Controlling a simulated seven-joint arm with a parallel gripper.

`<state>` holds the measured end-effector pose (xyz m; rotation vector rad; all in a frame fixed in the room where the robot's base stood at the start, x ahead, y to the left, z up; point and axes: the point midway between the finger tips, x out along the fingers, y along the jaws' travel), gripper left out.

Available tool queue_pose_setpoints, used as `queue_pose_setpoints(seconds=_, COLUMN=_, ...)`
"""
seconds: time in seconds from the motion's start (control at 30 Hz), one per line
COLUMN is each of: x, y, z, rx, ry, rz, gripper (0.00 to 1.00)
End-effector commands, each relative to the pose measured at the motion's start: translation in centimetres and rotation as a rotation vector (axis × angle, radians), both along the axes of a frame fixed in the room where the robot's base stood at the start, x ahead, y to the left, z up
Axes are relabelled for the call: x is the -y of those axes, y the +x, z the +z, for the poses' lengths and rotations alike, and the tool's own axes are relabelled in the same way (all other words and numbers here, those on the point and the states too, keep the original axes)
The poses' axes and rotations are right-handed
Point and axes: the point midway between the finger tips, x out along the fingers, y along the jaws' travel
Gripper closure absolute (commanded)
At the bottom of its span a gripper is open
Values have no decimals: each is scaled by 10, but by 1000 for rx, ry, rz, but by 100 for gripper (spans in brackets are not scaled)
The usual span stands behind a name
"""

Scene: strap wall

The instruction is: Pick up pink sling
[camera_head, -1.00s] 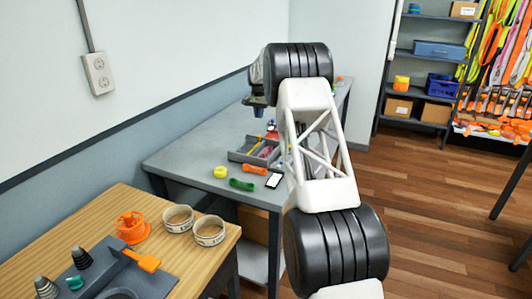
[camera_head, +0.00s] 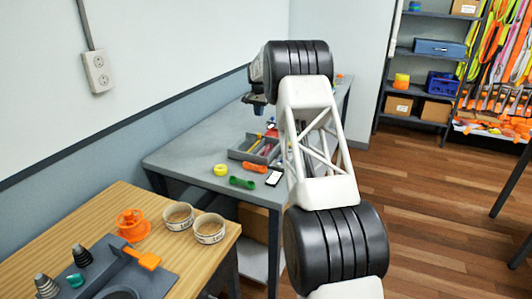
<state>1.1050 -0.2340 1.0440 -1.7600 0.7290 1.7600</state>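Several slings in yellow-green, orange and pink hang on the strap wall at the right edge. A pink sling (camera_head: 510,45) hangs among them, overlapping its neighbours, and its lower end is hard to make out. My gripper (camera_head: 257,100) is at the far end of my arm, over the back of the grey table, well to the left of the strap wall. It is small, dark and partly hidden by my arm, so its fingers cannot be told apart.
The grey table (camera_head: 190,165) holds a grey tray (camera_head: 240,155), a yellow roll (camera_head: 221,170) and a green tool (camera_head: 242,183). A wooden bench (camera_head: 215,255) is in front. A shelf (camera_head: 413,80) stands left of the strap wall. The floor (camera_head: 430,200) between is clear.

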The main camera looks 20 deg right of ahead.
Motion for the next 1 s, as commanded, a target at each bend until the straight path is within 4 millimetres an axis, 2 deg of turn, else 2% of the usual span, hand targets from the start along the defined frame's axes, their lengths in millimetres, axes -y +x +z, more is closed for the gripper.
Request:
queue_pose_setpoints(seconds=0.03, x=0, y=0, z=0, rx=0, ry=0, rz=0, gripper=88)
queue_pose_setpoints(seconds=0.27, x=0, y=0, z=0, rx=0, ry=0, rz=0, gripper=53)
queue_pose_setpoints(seconds=0.53, x=0, y=0, z=0, rx=0, ry=0, rz=0, gripper=53)
queue_pose_setpoints(seconds=0.67, x=1, y=-7, z=-6, rx=-1, ry=1, rz=0, gripper=53)
queue_pose_setpoints(seconds=0.77, x=2, y=-18, z=-19, rx=-2, ry=1, rz=0, gripper=53)
queue_pose_setpoints(seconds=1.0, x=4, y=-62, z=-60, rx=-1, ry=0, rz=1, gripper=53)
